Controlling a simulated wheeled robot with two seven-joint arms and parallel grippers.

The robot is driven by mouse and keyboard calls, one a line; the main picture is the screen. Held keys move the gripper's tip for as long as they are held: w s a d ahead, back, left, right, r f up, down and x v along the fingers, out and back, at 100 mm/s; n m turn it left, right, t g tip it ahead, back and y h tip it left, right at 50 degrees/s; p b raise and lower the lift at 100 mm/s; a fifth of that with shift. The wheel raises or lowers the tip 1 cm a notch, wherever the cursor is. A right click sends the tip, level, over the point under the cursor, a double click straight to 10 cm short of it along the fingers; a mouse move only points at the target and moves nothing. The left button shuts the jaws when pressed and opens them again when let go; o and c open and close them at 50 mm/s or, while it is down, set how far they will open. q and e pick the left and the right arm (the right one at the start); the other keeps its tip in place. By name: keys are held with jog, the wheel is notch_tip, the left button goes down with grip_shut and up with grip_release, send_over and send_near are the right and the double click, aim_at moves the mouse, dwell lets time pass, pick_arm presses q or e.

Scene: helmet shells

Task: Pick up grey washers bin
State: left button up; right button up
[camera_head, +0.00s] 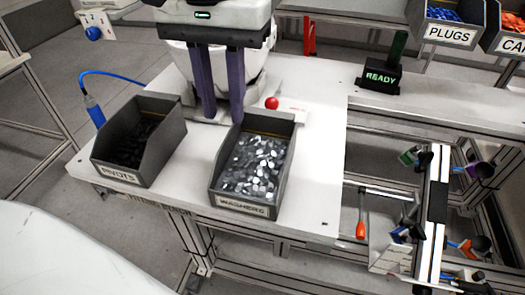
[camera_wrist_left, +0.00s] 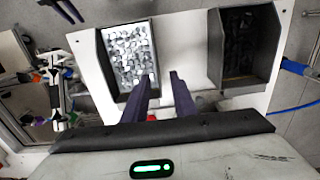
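The grey washers bin (camera_head: 287,165), labelled WASHERS, stands upright on the white table and holds many shiny metal washers (camera_head: 255,165). It also shows in the left wrist view (camera_wrist_left: 104,66). My left gripper (camera_head: 223,120) is open and empty, with two dark purple fingers pointing down at the bin's back left corner. In the left wrist view my left gripper (camera_wrist_left: 164,76) has one finger overlapping the bin's side edge and the other over the gap between bins. Contact cannot be told. Dark fingers, apparently my right gripper (camera_wrist_left: 62,9), show apart at the top left.
A dark grey PIVOTS bin (camera_head: 168,150) stands left of the washers bin, with a gap between. A red ball-like knob (camera_head: 271,103) is behind the washers bin. The table right of the washers bin is clear.

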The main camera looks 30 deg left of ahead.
aim_at(229, 135)
pick_arm(q)
jog(key=f, duration=0.6)
jog(key=shift+d+f, duration=0.2)
jog(key=shift+d, duration=0.05)
grip_shut()
